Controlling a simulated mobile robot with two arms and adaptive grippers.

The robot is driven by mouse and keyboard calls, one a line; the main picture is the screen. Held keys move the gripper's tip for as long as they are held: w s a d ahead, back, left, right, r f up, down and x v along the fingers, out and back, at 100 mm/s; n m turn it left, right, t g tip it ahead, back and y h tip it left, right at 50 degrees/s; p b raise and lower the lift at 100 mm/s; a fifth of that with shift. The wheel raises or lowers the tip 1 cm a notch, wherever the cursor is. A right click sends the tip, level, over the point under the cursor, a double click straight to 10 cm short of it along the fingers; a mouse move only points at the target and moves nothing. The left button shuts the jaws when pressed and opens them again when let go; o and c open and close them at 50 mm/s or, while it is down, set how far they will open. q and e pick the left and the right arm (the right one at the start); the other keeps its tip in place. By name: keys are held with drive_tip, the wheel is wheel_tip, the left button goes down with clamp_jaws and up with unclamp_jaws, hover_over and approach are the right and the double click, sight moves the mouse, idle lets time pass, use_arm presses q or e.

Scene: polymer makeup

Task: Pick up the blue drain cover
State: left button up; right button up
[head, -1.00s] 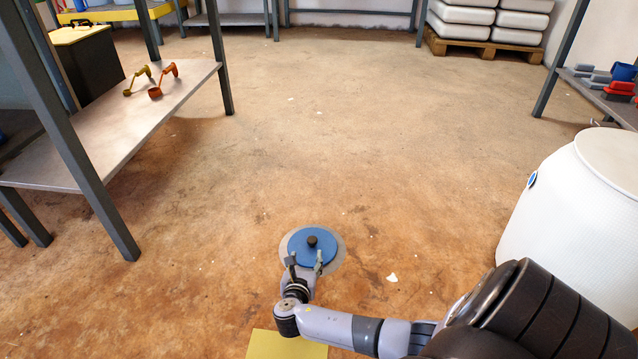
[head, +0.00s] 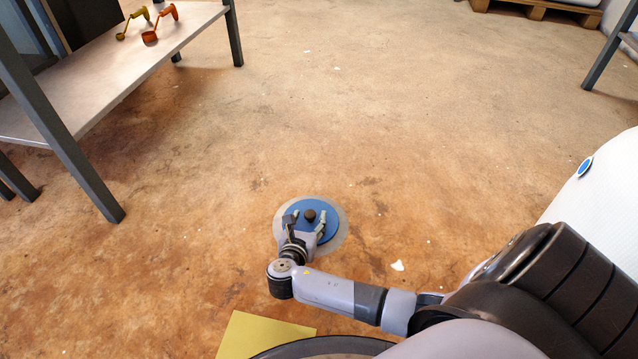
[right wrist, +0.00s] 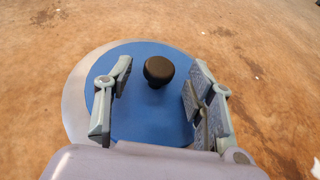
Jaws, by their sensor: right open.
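The blue drain cover (head: 311,231) is a flat round disc with a dark knob (head: 310,215) at its middle. It lies on the brown floor on a larger grey ring (head: 340,235). My right gripper (head: 306,217) is open over the cover, its fingers to the left and right of the knob. In the right wrist view the blue cover (right wrist: 150,118) fills the middle, and the knob (right wrist: 158,71) stands between and slightly beyond the open fingers (right wrist: 160,80), apart from both. My left gripper is not in view.
A yellow square (head: 262,336) lies on the floor near the bottom. A metal shelf (head: 120,65) with yellow and orange tools stands at left. A white container (head: 605,215) stands at right. The floor beyond the cover is clear.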

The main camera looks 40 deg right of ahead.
drive_tip(key=shift+w+d, duration=0.15)
drive_tip(key=shift+w, duration=0.05)
drive_tip(key=shift+c, duration=0.4)
clamp_jaws()
